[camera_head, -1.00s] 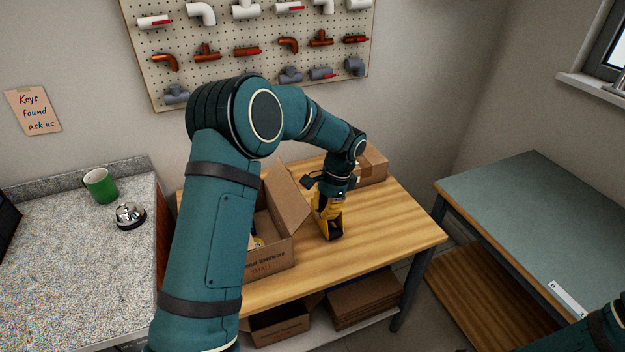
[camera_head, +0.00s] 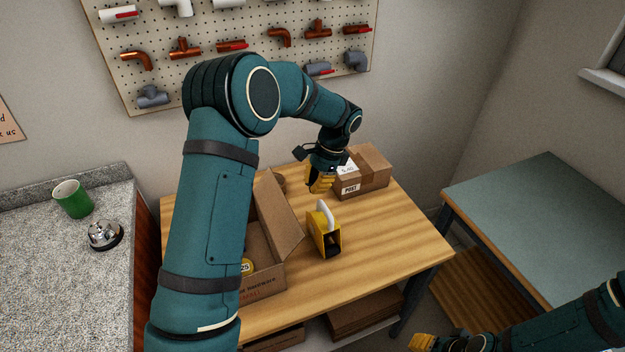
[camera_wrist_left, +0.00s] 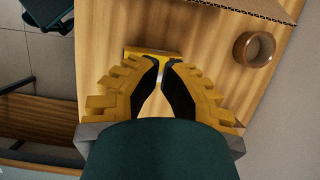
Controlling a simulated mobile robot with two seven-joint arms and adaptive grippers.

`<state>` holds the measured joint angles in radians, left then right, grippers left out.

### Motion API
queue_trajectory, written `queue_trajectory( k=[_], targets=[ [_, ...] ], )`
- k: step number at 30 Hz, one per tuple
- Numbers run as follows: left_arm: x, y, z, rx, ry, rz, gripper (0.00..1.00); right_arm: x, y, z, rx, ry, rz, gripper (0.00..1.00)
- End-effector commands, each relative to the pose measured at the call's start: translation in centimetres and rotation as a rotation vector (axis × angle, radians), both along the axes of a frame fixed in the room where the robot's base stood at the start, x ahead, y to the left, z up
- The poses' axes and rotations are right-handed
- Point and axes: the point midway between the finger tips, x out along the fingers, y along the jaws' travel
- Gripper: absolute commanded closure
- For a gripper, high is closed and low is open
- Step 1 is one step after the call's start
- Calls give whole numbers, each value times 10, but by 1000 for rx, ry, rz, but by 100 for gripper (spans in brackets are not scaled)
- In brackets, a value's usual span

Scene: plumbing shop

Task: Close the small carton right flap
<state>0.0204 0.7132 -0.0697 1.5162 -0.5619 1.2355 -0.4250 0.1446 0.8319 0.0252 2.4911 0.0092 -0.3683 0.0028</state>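The small carton (camera_head: 262,284) stands open on the wooden table, partly hidden behind my left arm. Its right flap (camera_head: 281,220) stands up, leaning outward to the right. The flap's corrugated edge shows at the top of the left wrist view (camera_wrist_left: 255,10). My left gripper (camera_head: 320,188) is above the table, right of the flap and apart from it. Its fingertips (camera_wrist_left: 164,62) are together with nothing between them. A yellow tape dispenser (camera_head: 322,236) stands right of the carton, below the gripper. My right gripper (camera_head: 422,342) is at the bottom edge, mostly cut off.
A brown ring (camera_wrist_left: 254,48) lies behind the flap. The table (camera_head: 400,245) is clear at the right front. A counter (camera_head: 75,280) is left; a grey-green table (camera_head: 540,215) is right.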

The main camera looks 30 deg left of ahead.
Motion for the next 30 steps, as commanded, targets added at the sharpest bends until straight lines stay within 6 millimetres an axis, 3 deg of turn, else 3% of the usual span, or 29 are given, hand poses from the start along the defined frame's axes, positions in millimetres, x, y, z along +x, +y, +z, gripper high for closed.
queue_trajectory(
  k=[11,18,30],
  targets=[
    [-21,16,-71,-1,5,1,100,0,0,-2,0,-1,1,53],
    [-39,32,-47,0,-1,2,100,0,0,4,1,-1,1,53],
    [-44,35,-43,-1,0,1,100,0,0,5,1,-1,1,53]
  ],
)
